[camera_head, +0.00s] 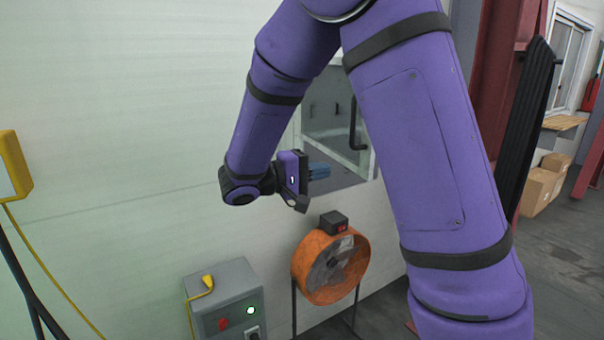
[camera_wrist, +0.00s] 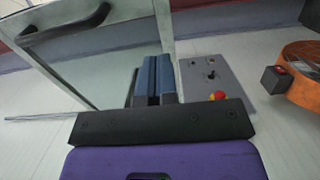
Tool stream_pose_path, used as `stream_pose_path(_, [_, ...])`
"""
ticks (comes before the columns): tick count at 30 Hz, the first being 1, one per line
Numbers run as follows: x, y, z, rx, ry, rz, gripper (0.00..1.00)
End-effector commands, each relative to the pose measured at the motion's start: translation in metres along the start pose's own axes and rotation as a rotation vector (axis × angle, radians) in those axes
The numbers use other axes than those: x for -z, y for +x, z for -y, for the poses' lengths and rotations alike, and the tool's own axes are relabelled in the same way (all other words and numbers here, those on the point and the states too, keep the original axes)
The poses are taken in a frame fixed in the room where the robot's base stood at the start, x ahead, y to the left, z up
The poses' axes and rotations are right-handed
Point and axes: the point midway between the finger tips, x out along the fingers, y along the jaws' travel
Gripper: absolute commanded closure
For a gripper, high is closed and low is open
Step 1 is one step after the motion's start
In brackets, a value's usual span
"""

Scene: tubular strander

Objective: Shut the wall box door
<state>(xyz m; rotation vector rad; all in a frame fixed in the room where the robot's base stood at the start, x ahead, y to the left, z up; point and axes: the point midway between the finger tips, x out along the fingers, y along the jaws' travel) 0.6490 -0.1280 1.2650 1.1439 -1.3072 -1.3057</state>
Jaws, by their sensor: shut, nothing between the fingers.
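A pale-framed door panel (camera_head: 336,160) with a dark vertical handle (camera_head: 355,125) is on the wall behind my arm. My arm hides part of it, and how far it stands open is unclear. In the wrist view the framed panel (camera_wrist: 110,72) and its black handle (camera_wrist: 65,22) fill the upper left, tilted. My gripper (camera_head: 319,171) has blue fingers, shut and empty, in front of the panel's lower part. In the wrist view the fingers (camera_wrist: 153,72) lie together over the panel's edge. They are clear of the handle; whether they touch the panel cannot be told.
A grey control box (camera_head: 225,296) with a green light stands low at the front. An orange round reel or fan (camera_head: 328,267) with a small black box (camera_head: 334,222) stands beside it. A yellow box (camera_head: 14,165) hangs at left. Cartons (camera_head: 541,190) lie far right.

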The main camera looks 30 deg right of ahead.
Motion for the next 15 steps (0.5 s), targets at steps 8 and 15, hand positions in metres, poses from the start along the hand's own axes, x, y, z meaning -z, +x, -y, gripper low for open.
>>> stream_pose_path(8, [-0.001,0.045,0.0,0.001,-0.001,0.003,1.0])
stream_pose_path(15, [0.0,0.06,0.0,0.001,-0.001,0.001,1.0])
